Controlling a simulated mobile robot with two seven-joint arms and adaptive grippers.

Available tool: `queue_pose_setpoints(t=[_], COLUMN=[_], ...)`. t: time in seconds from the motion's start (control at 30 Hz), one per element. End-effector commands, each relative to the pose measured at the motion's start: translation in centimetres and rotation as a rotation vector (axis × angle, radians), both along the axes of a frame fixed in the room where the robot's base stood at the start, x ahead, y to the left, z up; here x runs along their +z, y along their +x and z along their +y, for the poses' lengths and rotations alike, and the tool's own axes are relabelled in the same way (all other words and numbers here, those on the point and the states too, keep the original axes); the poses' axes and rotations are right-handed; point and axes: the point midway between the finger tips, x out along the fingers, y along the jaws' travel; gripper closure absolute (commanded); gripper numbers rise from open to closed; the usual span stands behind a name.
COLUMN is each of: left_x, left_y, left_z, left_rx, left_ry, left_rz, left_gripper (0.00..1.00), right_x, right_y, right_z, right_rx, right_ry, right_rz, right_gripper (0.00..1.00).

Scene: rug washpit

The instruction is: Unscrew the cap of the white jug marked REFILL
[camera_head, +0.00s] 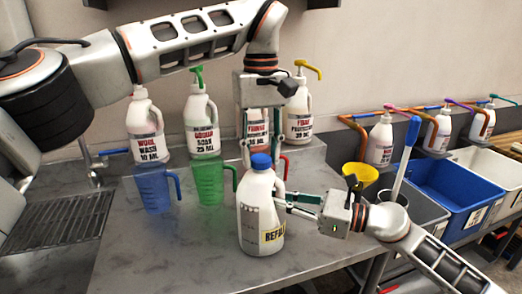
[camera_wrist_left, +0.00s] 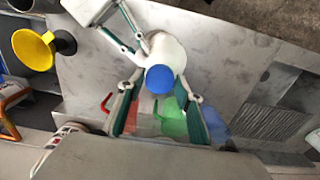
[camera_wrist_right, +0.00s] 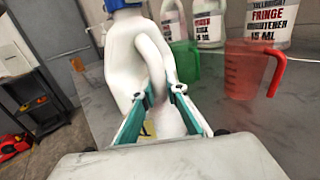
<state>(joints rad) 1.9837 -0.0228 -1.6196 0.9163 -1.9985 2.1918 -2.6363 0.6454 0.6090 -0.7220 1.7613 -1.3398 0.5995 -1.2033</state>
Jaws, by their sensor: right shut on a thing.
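The white jug (camera_head: 256,215) marked REFILL stands upright on the grey counter, with its blue cap (camera_head: 261,161) on top. My left gripper (camera_head: 262,152) points down over the jug. Its fingers are open, and in the left wrist view the blue cap (camera_wrist_left: 160,79) shows near and between the fingertips; I cannot tell whether they touch it. My right gripper (camera_head: 282,201) comes from the right and is shut on the jug's handle (camera_wrist_right: 157,75), which shows between its fingertips in the right wrist view. The cap is only partly visible there, at the top edge.
Blue (camera_head: 154,188) and green (camera_head: 209,182) measuring jugs stand left of the REFILL jug; a red one (camera_wrist_right: 247,70) is behind it. Labelled bottles (camera_head: 146,128) line the back ledge. A yellow funnel (camera_head: 360,174) and bins (camera_head: 445,197) are at right. The counter's front left is clear.

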Motion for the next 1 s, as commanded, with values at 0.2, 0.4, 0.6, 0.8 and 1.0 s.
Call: queue_pose_setpoints(t=[0.2, 0.4, 0.6, 0.8, 1.0], left_x=[0.01, 0.04, 0.04, 0.1, 0.07], left_y=[-0.01, -0.02, -0.01, -0.03, -0.05], left_z=[0.0, 0.0, 0.03, 0.01, 0.03], left_rx=[0.0, 0.079, 0.402, 0.758, 1.12], left_ry=[0.0, 0.001, 0.001, 0.0, 0.0], left_rz=[0.0, 0.0, -0.001, -0.001, 0.001], left_gripper=[0.96, 0.96, 0.96, 0.96, 0.96], right_x=[0.02, 0.02, 0.01, 0.01, 0.01], right_y=[0.02, 0.03, 0.03, 0.03, 0.04], right_z=[-0.01, -0.01, -0.02, -0.02, -0.04], right_rx=[0.0, -0.001, -0.001, -0.001, -0.001], right_ry=[0.0, 0.0, 0.0, 0.0, 0.0], right_rz=[0.0, 0.0, 0.0, 0.0, 0.0], right_gripper=[1.0, 1.0, 1.0, 1.0, 1.0])
